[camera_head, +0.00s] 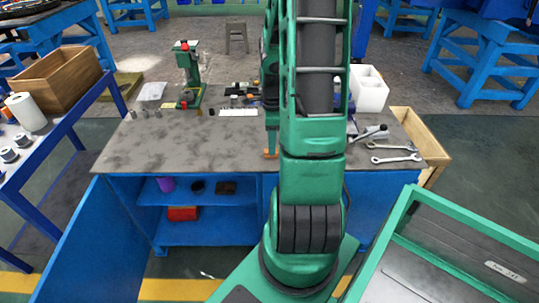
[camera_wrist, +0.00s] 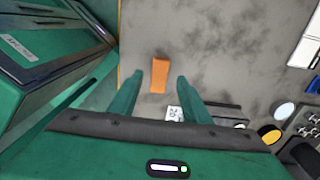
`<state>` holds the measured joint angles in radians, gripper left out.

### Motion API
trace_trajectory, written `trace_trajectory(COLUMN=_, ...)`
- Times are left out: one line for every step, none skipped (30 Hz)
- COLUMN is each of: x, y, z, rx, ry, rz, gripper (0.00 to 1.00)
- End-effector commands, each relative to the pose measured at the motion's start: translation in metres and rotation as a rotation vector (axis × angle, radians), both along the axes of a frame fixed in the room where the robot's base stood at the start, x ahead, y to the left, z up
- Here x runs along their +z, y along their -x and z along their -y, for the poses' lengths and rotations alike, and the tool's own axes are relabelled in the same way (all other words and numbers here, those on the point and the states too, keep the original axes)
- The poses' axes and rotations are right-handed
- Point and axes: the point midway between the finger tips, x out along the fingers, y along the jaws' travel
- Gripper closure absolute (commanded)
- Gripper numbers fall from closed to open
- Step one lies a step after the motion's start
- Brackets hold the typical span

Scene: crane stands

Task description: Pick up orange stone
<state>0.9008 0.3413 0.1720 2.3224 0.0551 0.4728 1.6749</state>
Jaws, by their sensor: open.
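The orange stone (camera_wrist: 161,75) is a small orange block lying on the grey tabletop. In the wrist view it appears between and slightly beyond the two green fingertips of my gripper (camera_wrist: 160,84). Bare table shows between the stone and each finger. My gripper is open and empty, pointing down toward the table. In the head view, a small orange patch (camera_head: 271,154) shows at the lower end of my gripper (camera_head: 271,138). My arm hides much of the table middle there, and the exact height gap cannot be told.
The grey workbench (camera_head: 150,140) holds a green crane-like stand (camera_head: 187,75), wrenches (camera_head: 397,157) and a white box (camera_head: 369,90). A small marked white piece (camera_wrist: 174,113) lies by the right finger in the wrist view. The table left of the stone is mostly clear.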

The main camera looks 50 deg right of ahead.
Motion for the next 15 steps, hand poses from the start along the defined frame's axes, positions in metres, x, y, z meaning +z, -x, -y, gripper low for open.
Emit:
trace_trajectory(x=-0.009, y=0.001, z=-0.001, rx=0.0, ry=-0.004, rz=-0.002, gripper=0.56)
trace_trajectory(x=-0.013, y=0.001, z=-0.001, rx=0.0, ry=-0.004, rz=-0.002, gripper=0.56)
trace_trajectory(x=-0.017, y=0.001, z=-0.001, rx=0.0, ry=-0.003, rz=-0.001, gripper=0.56)
trace_trajectory(x=-0.02, y=0.001, z=-0.001, rx=0.0, ry=-0.003, rz=-0.001, gripper=0.56)
trace_trajectory(x=-0.023, y=0.001, z=-0.001, rx=0.0, ry=-0.003, rz=-0.001, gripper=0.56)
trace_trajectory(x=-0.026, y=0.001, z=0.0, rx=0.0, ry=-0.001, rz=-0.001, gripper=0.56)
trace_trajectory(x=-0.028, y=0.001, z=0.0, rx=0.0, ry=-0.001, rz=-0.001, gripper=0.56)
trace_trajectory(x=-0.029, y=0.001, z=0.0, rx=0.0, ry=-0.001, rz=-0.001, gripper=0.56)
trace_trajectory(x=-0.03, y=0.001, z=0.0, rx=0.001, ry=-0.001, rz=-0.001, gripper=0.56)
trace_trajectory(x=-0.031, y=0.001, z=0.0, rx=0.001, ry=-0.001, rz=-0.001, gripper=0.56)
trace_trajectory(x=-0.031, y=0.001, z=0.0, rx=0.001, ry=0.0, rz=0.0, gripper=0.56)
trace_trajectory(x=-0.031, y=0.001, z=0.0, rx=0.001, ry=0.0, rz=0.0, gripper=0.56)
trace_trajectory(x=-0.031, y=0.001, z=0.0, rx=0.001, ry=0.0, rz=0.0, gripper=0.56)
trace_trajectory(x=-0.031, y=0.001, z=0.0, rx=0.001, ry=0.0, rz=0.0, gripper=0.56)
trace_trajectory(x=-0.031, y=0.001, z=0.0, rx=0.001, ry=0.0, rz=0.0, gripper=0.56)
